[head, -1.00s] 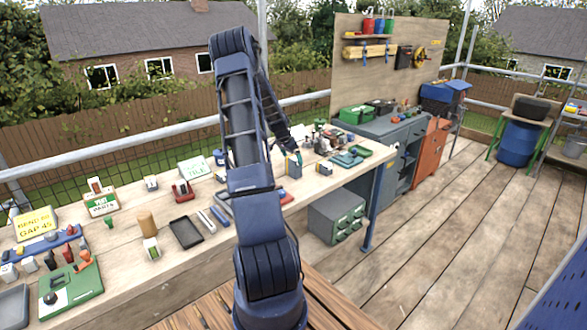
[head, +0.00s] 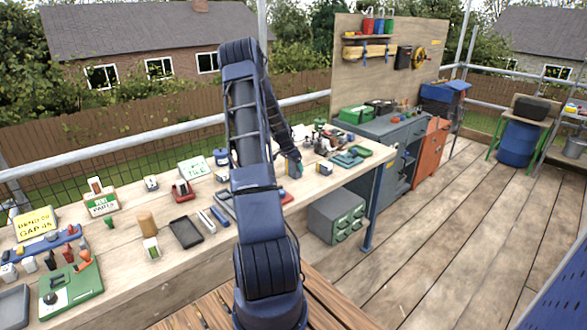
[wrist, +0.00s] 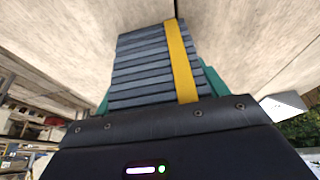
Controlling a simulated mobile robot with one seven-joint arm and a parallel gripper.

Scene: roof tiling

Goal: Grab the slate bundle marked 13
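A slate bundle (wrist: 145,70) fills the middle of the wrist view, a stack of grey-blue slates with a yellow strap. No number can be read on its visible side. The teal fingers of my gripper (wrist: 158,92) show at its left and right sides, partly hidden by it. I cannot tell whether they press on it. In the head view my gripper (head: 294,167) is down at the bench top, over the bundle, which it mostly hides. Another small strapped block (head: 324,168) lies just to the right.
The wooden bench (head: 120,262) carries many small items, among them a black tray (head: 186,232), a yellow sign (head: 36,223) and a green board (head: 72,290). Teal items (head: 347,159) and a green tray (head: 358,151) lie right of my gripper. A grey cabinet (head: 337,217) stands below.

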